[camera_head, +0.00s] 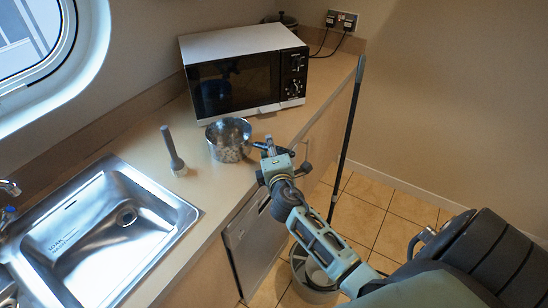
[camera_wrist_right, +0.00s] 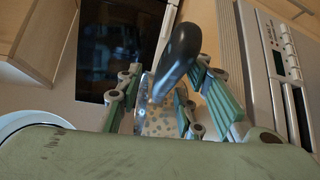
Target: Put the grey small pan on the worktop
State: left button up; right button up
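The grey small pan (camera_head: 228,140) sits on the worktop (camera_head: 205,190), between the microwave and the sink. It is shiny metal with a speckled inside, and its dark handle points right, toward the worktop's front edge. My right gripper (camera_head: 272,150) is at the handle. In the right wrist view the black handle (camera_wrist_right: 178,55) lies between the spread fingers of my right gripper (camera_wrist_right: 168,95), which looks open around it. Part of the pan (camera_wrist_right: 157,118) shows beyond the fingers. My left gripper is not in view.
A white microwave (camera_head: 245,70) stands just behind the pan. A grey upright utensil (camera_head: 173,152) stands to its left, near the steel sink (camera_head: 100,235). A dark pole (camera_head: 346,140) leans near the worktop's right end. A bin (camera_head: 312,278) stands on the floor.

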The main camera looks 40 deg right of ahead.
jog(key=b+v, duration=0.2)
jog(key=v, duration=0.9)
jog(key=shift+s+a, duration=0.2)
jog(key=shift+s, duration=0.15)
jog(key=s+a+f+m+g+y, duration=0.15)
jog(key=s+f, duration=0.25)
jog(key=f, duration=0.7)
jog(key=s+a+f+m+g+y, duration=0.1)
jog(key=s+a+f+g+y, duration=0.15)
jog(key=f, duration=0.95)
jog(key=s+a+f+m+g+y, duration=0.1)
jog(key=s+a+f+m+g, duration=0.2)
jog(key=f, duration=0.8)
jog(key=s+a+f+m+g, duration=0.1)
jog(key=s+f+m+g, duration=0.1)
jog(key=s+f, duration=0.4)
jog(key=s+a+f+m+g+y, duration=0.1)
jog(key=s+f, duration=0.5)
jog(key=s, duration=1)
jog(key=s+a+f+m+g+y, duration=0.1)
jog(key=s+a+f+m+g, duration=0.1)
jog(key=s+f, duration=0.5)
jog(key=s+m+g, duration=0.1)
jog(key=s, duration=0.3)
jog(key=shift+m+g, duration=0.3)
jog(key=shift+m, duration=0.05)
jog(key=shift+f, duration=0.1)
